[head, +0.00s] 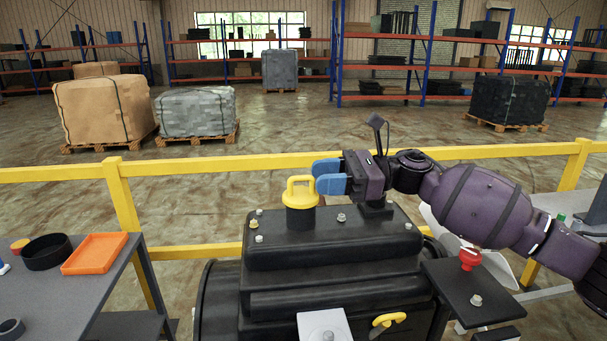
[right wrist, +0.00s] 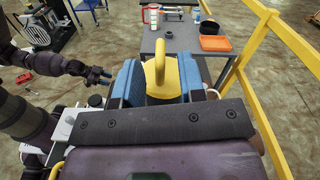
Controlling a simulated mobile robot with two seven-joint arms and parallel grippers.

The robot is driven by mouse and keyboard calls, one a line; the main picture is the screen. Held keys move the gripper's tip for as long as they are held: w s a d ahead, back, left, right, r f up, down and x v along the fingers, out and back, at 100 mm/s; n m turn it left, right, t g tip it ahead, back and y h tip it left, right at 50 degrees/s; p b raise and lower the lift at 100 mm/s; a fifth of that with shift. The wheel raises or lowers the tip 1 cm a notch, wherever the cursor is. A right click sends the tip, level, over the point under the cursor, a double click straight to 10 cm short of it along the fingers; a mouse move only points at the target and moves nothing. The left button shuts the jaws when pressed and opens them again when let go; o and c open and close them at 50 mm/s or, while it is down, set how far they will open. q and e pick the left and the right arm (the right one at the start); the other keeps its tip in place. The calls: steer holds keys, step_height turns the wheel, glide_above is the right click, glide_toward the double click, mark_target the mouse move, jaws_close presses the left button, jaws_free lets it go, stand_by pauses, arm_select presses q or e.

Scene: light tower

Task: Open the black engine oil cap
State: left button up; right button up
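The black engine (head: 330,240) stands in front of me. On its top cover is a yellow cap with an upright loop handle (head: 300,190), on a black neck. No separate black cap stands out. My right gripper (head: 330,176) is just right of the cap, at handle height, with its blue fingers apart. In the right wrist view the yellow cap (right wrist: 161,80) shows between the two open fingers (right wrist: 160,85); I cannot tell if they touch it. My left gripper (right wrist: 100,77) shows only in the right wrist view, empty, its fingertips slightly apart.
A grey table (head: 70,290) at the left bears an orange tray (head: 95,254) and a black round pan (head: 46,252). A yellow railing (head: 220,166) runs behind the engine. A red knob (head: 469,259) and a yellow handle (head: 388,319) sit lower on the engine's right side.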

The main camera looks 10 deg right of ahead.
mark_target(303, 178)
steer(key=shift+a+p, duration=0.35)
steer(key=shift+a, duration=1.75)
jaws_close()
